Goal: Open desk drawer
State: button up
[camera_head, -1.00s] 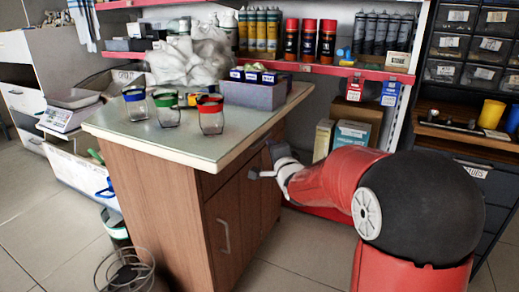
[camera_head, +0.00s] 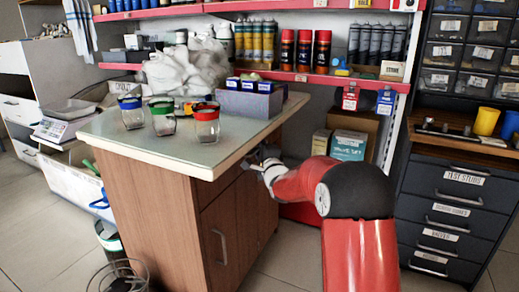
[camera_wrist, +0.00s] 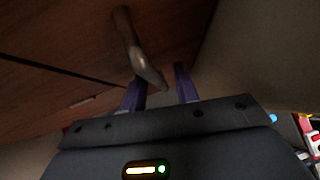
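The wooden desk (camera_head: 150,210) has a pale top and a narrow drawer (camera_head: 218,188) just under it. The drawer front looks flush with the desk. My gripper (camera_head: 258,160) is at the right part of that drawer front, small and partly hidden by my red arm. In the wrist view, a metal bar handle (camera_wrist: 131,45) stands out from dark wood. My gripper's two purple fingers (camera_wrist: 160,88) are apart, with the handle's near end between them. I cannot tell whether they touch it.
Glass jars (camera_head: 206,122) with coloured rims and a grey bin (camera_head: 250,101) stand on the desk. A lower door handle (camera_head: 219,247) is on the desk front. Shelves with cans (camera_head: 303,50) stand behind; dark drawer cabinets (camera_head: 455,205) are at right.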

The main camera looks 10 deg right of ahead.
grip_shut()
dwell(0.3)
jog(key=s+d+p, duration=0.3)
jog(key=s+d, duration=0.5)
jog(key=d, duration=0.3)
jog(key=s+d+p, duration=0.3)
jog(key=s+d, duration=0.5)
jog(key=d, duration=0.4)
jog(key=shift+s, duration=0.4)
jog(key=shift+d, duration=0.1)
grip_release()
jog(key=s+d+f, duration=0.1)
jog(key=s, duration=0.6)
jog(key=shift+s, duration=0.35)
